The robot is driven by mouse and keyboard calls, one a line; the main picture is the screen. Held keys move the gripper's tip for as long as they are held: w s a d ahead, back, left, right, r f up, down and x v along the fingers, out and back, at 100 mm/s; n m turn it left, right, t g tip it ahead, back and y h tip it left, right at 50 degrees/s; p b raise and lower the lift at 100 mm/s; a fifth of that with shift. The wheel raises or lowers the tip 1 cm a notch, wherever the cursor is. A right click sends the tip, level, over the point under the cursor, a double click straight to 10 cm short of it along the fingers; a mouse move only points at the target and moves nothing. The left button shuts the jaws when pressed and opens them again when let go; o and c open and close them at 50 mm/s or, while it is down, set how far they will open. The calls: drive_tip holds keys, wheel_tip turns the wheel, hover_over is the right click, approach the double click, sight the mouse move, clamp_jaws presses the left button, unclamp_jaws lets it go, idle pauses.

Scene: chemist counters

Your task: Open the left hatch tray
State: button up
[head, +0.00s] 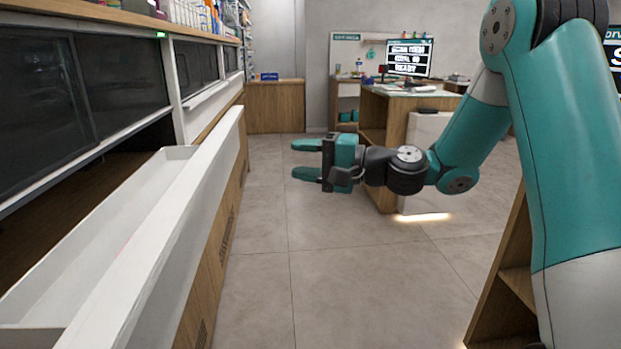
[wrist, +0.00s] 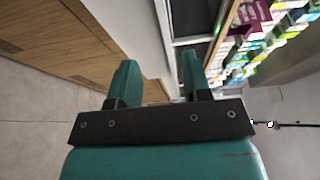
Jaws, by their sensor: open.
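A long white hatch tray (head: 160,235) stands out from the counter on the left in the head view, its open trough (head: 100,225) showing empty. Its near end is cut off by the frame. My gripper (head: 305,160) is to the right of the tray over the aisle, apart from it, with fingers pointing left. It is open and nothing is between the fingers. In the wrist view my gripper (wrist: 158,72) is also open, with a white panel (wrist: 135,30) of the counter front beyond the fingers.
Dark hatch panes (head: 100,70) sit above the tray, with a small green light (head: 160,35) on the frame. Shelved goods (head: 195,15) stand above. A wooden counter with a screen (head: 408,57) stands behind my arm. The tiled aisle floor (head: 260,270) is clear.

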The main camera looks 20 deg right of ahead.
drive_tip(key=shift+s+d+b, duration=0.45)
drive_tip(key=shift+d, duration=0.05)
drive_tip(key=s+a+f+n+g+h, duration=0.2)
drive_tip(key=s+a+f+n+g, duration=0.1)
drive_tip(key=s+a+n+g, duration=0.6)
drive_tip(key=s+f+n+g+h, duration=0.35)
drive_tip(key=s+n+h, duration=0.3)
drive_tip(key=s, duration=1.15)
wheel_tip(320, 180, up, 13)
drive_tip(key=h+p, duration=0.1)
drive_tip(key=p, duration=1.2)
drive_tip(key=shift+d+f+t+p, duration=0.15)
drive_tip(key=shift+d+t+p, duration=0.2)
drive_tip(key=shift+t+p, duration=0.1)
